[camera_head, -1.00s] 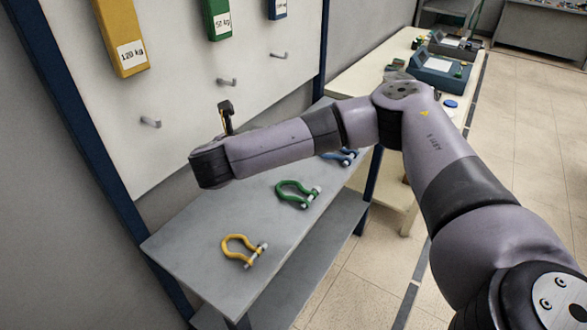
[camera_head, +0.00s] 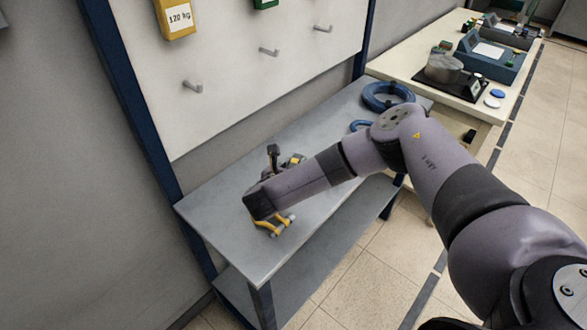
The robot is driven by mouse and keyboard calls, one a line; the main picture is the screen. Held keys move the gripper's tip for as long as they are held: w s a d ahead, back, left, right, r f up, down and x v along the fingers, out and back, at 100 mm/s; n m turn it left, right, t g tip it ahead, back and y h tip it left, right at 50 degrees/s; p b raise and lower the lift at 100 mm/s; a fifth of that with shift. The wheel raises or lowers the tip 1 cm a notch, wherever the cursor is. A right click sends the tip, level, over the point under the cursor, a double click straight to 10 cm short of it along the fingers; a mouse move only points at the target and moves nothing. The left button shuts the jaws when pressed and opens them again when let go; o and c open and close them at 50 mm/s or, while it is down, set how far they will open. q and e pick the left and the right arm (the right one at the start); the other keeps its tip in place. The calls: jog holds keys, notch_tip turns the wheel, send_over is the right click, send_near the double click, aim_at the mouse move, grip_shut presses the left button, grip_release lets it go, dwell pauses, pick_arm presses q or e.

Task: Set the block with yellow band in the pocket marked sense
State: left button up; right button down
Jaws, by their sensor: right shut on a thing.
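My right gripper (camera_head: 283,160) is over the grey bench, mostly hidden behind my own wrist. One dark finger stands up beside a small dark piece with a yellow patch, the block with yellow band (camera_head: 294,161). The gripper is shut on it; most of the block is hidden. I cannot see a pocket marked sense. My left gripper is not in view.
The grey bench (camera_head: 225,217) carries a yellow shackle (camera_head: 281,225) just below my wrist, and a blue coil (camera_head: 388,95) at its far end. Hooks jut from the white panel (camera_head: 235,95). The cream table (camera_head: 400,69) beyond holds blue instruments (camera_head: 492,58).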

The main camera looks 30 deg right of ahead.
jog(key=shift+w+f, duration=0.1)
jog(key=shift+f, duration=0.65)
jog(key=c, duration=1.8)
grip_release()
jog(key=shift+f, duration=0.1)
jog(key=o, duration=0.5)
